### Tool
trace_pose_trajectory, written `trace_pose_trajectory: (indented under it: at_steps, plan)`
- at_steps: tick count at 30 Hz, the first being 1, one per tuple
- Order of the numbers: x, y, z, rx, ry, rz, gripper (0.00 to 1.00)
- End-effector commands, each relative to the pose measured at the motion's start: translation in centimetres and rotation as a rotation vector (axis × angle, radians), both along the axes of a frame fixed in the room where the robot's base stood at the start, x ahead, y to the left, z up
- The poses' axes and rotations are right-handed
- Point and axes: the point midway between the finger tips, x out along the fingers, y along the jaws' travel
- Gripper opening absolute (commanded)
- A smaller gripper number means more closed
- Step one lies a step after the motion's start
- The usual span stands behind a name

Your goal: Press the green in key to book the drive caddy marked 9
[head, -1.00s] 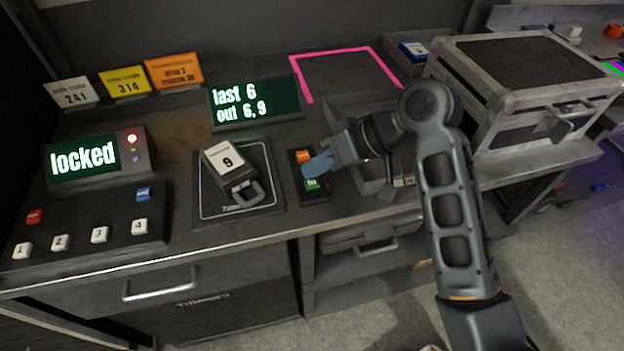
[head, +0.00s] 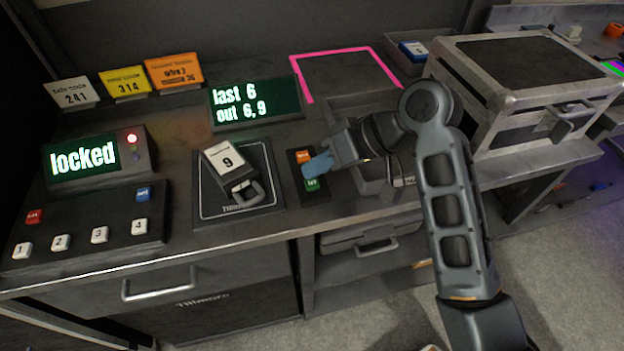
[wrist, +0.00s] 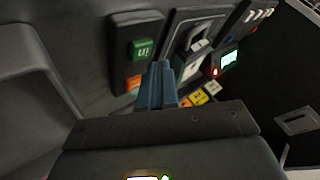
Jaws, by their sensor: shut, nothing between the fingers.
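The green in key (head: 312,184) sits at the near end of a small dark key box, with an orange key (head: 303,157) behind it. In the wrist view the green key (wrist: 143,48) is clear of the fingers. My gripper (head: 318,165) is shut and empty, its blue fingertips over the key box beside the two keys; I cannot tell whether they touch. It also shows in the wrist view (wrist: 158,72). The drive caddy marked 9 (head: 226,160) rests on the dark reader pad (head: 210,205). The display (head: 256,104) reads "last 6" and "out 6,9".
A "locked" display (head: 85,160) with a red light and a number keypad (head: 80,225) are at left. Code cards (head: 123,84) stand behind. A pink-outlined area (head: 340,75) is at the back. A metal-framed case (head: 525,85) stands at right.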

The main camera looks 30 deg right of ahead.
Motion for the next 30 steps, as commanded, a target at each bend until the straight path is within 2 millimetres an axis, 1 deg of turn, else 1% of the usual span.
trace_pose_trajectory:
  at_steps: [11,30]
  plan:
    - [0.0,0.0,-0.8,0.000,0.001,0.001,0.00]
    - [0.0,0.0,-1.1,0.000,0.000,0.000,0.00]
